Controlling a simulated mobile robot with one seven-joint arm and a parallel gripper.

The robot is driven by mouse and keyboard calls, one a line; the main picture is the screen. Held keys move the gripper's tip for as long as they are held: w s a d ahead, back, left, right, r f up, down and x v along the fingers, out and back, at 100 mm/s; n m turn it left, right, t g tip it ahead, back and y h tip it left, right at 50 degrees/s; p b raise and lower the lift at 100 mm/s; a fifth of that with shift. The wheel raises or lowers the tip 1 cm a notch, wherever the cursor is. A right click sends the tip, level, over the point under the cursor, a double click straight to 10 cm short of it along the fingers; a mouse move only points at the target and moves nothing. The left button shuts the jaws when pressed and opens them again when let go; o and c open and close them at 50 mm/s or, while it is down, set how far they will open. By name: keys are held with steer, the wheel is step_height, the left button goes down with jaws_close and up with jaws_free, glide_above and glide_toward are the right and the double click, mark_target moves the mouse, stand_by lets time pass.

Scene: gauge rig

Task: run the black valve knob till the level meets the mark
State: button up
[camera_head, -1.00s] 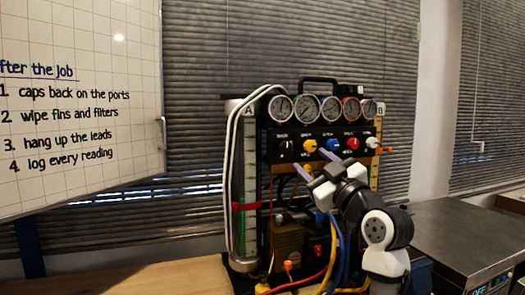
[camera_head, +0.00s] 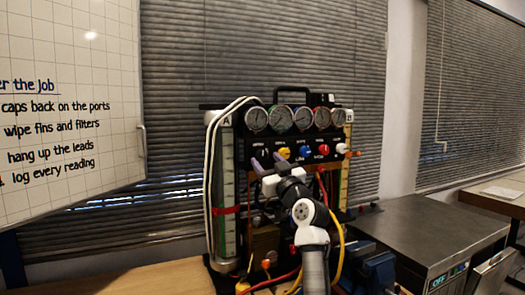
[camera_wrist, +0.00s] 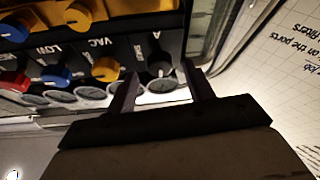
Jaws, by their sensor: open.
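The black valve knob (camera_wrist: 160,62) sits at the end of the knob row, beside a letter A, in the wrist view. In the head view its spot at the panel's left end is partly behind my fingers. My gripper (camera_head: 268,163) is open in front of it. In the wrist view my gripper (camera_wrist: 162,80) has a finger on either side of the knob; I cannot tell whether they touch it. The tall gauge tube A (camera_head: 227,182) stands left of the panel with a red band (camera_head: 226,210) around it. The liquid level is too small to make out.
Yellow (camera_head: 285,152), blue (camera_head: 305,151) and red (camera_head: 324,149) knobs sit close to the right. Round dials (camera_head: 280,118) line the top. Hoses (camera_head: 338,250) hang below. A second tube B (camera_head: 346,165) stands at the right, and a metal unit (camera_head: 430,235) beyond it.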

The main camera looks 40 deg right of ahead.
mark_target(263, 156)
steer(key=shift+p+x, duration=0.4)
steer(key=shift+x, duration=1.3)
steer(key=c, duration=1)
steer(key=shift+o, duration=0.2)
